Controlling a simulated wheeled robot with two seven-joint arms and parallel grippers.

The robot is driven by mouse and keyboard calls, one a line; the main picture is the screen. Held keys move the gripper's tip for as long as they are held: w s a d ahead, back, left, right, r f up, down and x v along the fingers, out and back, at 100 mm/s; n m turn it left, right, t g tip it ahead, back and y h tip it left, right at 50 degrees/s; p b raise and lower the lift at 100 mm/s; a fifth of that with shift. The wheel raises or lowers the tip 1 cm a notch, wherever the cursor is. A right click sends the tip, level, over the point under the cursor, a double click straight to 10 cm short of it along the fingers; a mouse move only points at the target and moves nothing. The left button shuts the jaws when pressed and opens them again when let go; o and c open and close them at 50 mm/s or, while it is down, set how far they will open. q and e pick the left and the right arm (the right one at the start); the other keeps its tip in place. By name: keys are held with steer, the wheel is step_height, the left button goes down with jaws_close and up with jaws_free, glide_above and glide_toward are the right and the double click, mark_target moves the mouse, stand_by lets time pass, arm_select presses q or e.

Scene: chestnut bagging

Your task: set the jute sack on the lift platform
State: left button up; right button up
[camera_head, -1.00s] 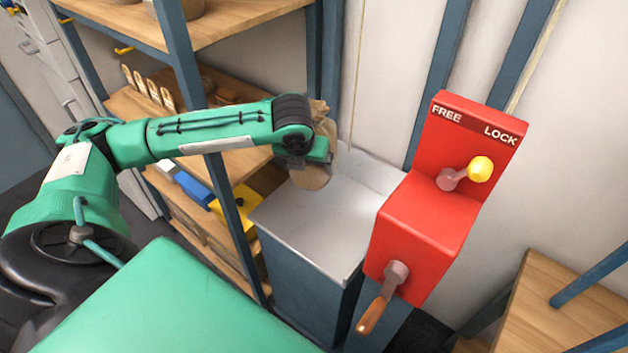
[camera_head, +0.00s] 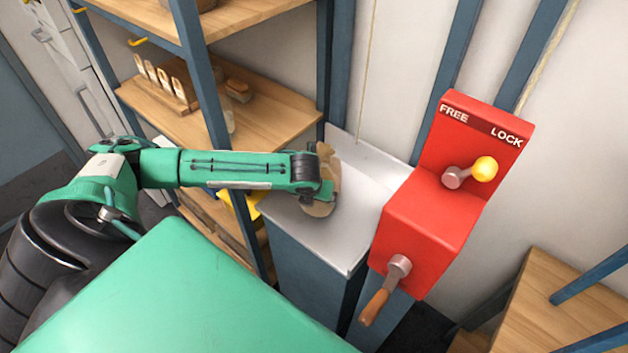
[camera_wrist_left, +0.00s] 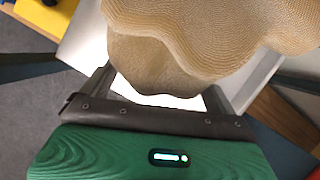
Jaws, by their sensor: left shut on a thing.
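The jute sack (camera_head: 322,207) is a small tan woven bag, mostly hidden behind my left wrist in the head view. It fills the upper part of the left wrist view (camera_wrist_left: 190,40). My left gripper (camera_wrist_left: 160,88) is shut on the sack, with one finger at each side of it. The lift platform (camera_head: 350,205) is a pale grey tray top with a low back rim on a blue-grey box. The sack is over its left part; I cannot tell whether its bottom touches the surface. My right gripper is not in view.
A red winch box (camera_head: 425,225) stands right of the platform, with a yellow-knobbed lever (camera_head: 484,169) toward LOCK and a wooden-handled crank (camera_head: 375,305). Wooden shelves (camera_head: 180,125) with a blue post (camera_head: 215,110) stand at left. The platform's right part is clear.

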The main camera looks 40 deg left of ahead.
arm_select(q)
steer(key=shift+w+f, duration=0.1)
steer(key=shift+f, duration=1.1)
steer(key=o, duration=1.5)
steer(key=shift+f, duration=0.15)
steer(key=shift+o, duration=0.2)
steer(key=b+v, duration=0.1)
steer(key=v, duration=1.1)
steer(key=shift+d, duration=0.1)
